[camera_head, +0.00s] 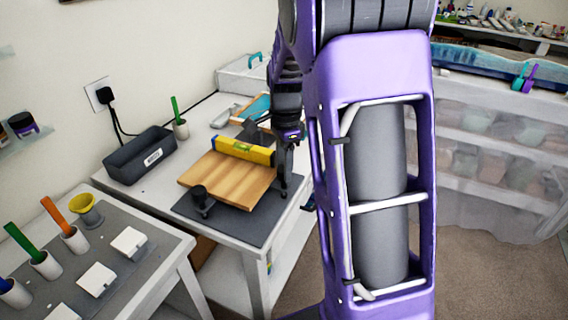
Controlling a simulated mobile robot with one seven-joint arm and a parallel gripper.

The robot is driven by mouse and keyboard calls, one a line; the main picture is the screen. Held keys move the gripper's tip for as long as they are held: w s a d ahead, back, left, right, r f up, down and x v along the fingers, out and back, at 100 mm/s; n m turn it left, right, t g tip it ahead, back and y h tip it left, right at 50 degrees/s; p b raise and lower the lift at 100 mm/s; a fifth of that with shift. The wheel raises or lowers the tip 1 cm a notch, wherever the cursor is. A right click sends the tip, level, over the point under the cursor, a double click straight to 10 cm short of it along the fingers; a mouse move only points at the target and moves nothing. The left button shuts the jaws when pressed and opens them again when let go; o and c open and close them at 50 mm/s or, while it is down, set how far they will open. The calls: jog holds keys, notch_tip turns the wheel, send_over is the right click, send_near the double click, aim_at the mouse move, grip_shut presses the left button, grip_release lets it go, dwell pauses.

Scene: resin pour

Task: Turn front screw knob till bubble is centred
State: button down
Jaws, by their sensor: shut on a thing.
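A wooden board (225,181) lies on a dark grey mat (240,229) on the white table. A yellow spirit level (234,148) lies across the board's far side. Its greenish vial shows, but the bubble is too small to make out. A black screw knob (200,196) stands at the board's near left corner with nothing on it. My gripper (285,182) points down at the board's right corner. It is shut on a dark screw knob there, which is mostly hidden by the fingers. My arm hides what lies behind it to the right.
A dark grey bin (140,155) and a cup with a green stick (180,127) stand left of the board. A nearer table at lower left holds white blocks (129,242), a yellow funnel (86,210) and stick cups. Shelving stands at right.

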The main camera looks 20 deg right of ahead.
jog(key=shift+s+f, duration=0.2)
jog(key=shift+f, duration=0.05)
jog(key=shift+c, duration=2.1)
grip_release()
jog(key=shift+w+d, duration=0.1)
jog(key=shift+r, duration=0.1)
jog(key=shift+w+r, duration=0.1)
jog(key=shift+r, duration=0.4)
notch_tip(320, 180, up, 16)
jog(key=p, duration=0.1)
jog(key=shift+r, duration=0.2)
jog(key=shift+d, duration=0.1)
